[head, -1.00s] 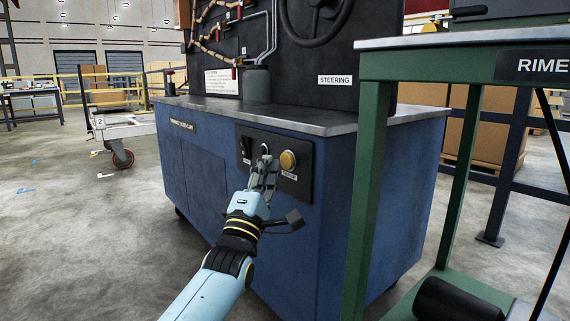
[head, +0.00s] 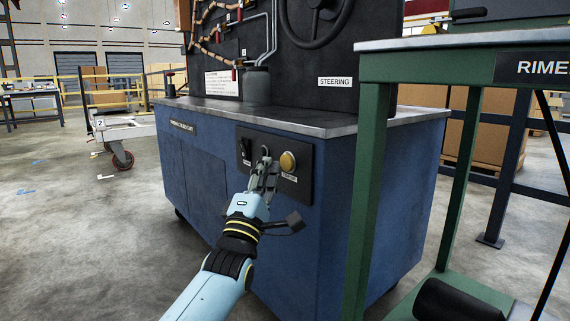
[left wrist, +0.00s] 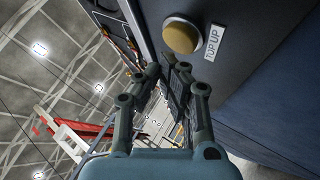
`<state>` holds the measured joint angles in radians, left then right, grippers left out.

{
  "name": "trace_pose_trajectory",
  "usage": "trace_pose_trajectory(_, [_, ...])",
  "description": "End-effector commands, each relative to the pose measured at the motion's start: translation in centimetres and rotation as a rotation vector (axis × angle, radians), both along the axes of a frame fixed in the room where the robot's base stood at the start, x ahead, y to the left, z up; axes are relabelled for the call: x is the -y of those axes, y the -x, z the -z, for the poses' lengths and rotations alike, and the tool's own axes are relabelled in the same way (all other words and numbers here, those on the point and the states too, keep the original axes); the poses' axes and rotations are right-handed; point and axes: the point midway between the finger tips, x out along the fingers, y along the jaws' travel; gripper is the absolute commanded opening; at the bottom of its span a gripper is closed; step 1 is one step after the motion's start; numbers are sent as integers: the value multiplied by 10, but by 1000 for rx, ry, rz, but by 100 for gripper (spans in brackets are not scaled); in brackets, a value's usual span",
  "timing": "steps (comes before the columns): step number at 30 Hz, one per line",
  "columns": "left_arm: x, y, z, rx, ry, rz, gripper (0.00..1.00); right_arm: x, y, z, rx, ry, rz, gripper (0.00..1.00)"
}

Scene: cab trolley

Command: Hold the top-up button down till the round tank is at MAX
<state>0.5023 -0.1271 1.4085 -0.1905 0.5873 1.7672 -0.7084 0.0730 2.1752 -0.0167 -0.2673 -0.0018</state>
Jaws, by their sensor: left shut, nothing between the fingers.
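The top-up button (head: 288,161) is a round yellow knob on a black panel on the front of the blue trolley. In the left wrist view the button (left wrist: 182,36) stands out beside a white TOP UP label (left wrist: 214,43). My left gripper (head: 265,156) is shut and empty in front of the panel, just left of the button in the head view. Its fingertips (left wrist: 165,68) appear apart from the button. The round tank (head: 257,86) is a grey cylinder on the trolley top; no level or MAX mark can be read. My right gripper is out of view.
A black switch (head: 245,147) sits on the panel left of my gripper. A green-framed stand (head: 370,180) is close on the right. Open concrete floor (head: 90,230) lies to the left. A steering wheel (head: 318,15) is on the upright board above.

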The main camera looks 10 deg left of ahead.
Motion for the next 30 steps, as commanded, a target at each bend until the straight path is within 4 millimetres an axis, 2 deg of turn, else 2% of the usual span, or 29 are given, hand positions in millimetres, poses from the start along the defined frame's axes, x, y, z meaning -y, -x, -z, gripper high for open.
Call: trace_pose_trajectory(30, [6, -8, 0, 0, 0, 0, 0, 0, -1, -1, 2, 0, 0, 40])
